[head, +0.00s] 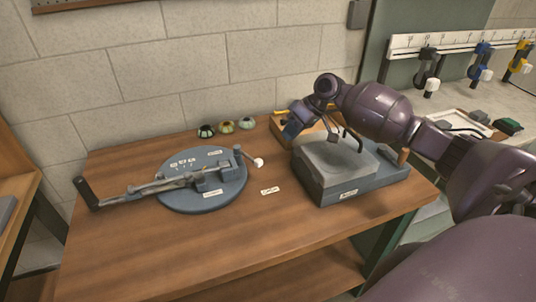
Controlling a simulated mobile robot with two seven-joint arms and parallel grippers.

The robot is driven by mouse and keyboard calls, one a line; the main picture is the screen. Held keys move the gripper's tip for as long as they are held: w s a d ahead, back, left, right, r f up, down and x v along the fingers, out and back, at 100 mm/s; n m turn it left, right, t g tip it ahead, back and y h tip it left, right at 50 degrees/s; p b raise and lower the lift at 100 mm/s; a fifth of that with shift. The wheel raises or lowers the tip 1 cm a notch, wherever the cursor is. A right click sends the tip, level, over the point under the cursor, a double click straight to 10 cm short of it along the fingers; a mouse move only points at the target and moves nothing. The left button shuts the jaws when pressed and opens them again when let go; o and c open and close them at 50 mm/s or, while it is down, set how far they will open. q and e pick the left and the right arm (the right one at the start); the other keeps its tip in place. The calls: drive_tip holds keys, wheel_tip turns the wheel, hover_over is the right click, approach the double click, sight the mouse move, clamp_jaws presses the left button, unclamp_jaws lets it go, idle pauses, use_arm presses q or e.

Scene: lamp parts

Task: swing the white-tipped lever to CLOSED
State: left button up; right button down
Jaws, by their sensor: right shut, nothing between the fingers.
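The white-tipped lever (249,157) stands at the right side of a round blue-grey disc base (170,200) on the wooden table. Its white tip points to the lower right, past the disc's edge. Small white labels lie on the disc and another (270,190) on the table right of it; their print is too small to read. My right gripper (291,131) is shut and empty. It appears to the right of and beyond the lever, near the back of the grey box, apart from the lever. My left gripper is out of view.
A long grey bar with a black handle (86,192) lies across the disc. A grey box (338,180) stands at the right. Several small round pieces (227,127) sit at the back edge. The table front (215,245) is clear.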

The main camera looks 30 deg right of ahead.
sight(248, 156)
drive_tip(key=shift+x, duration=5.05)
drive_tip(key=shift+a, duration=0.1)
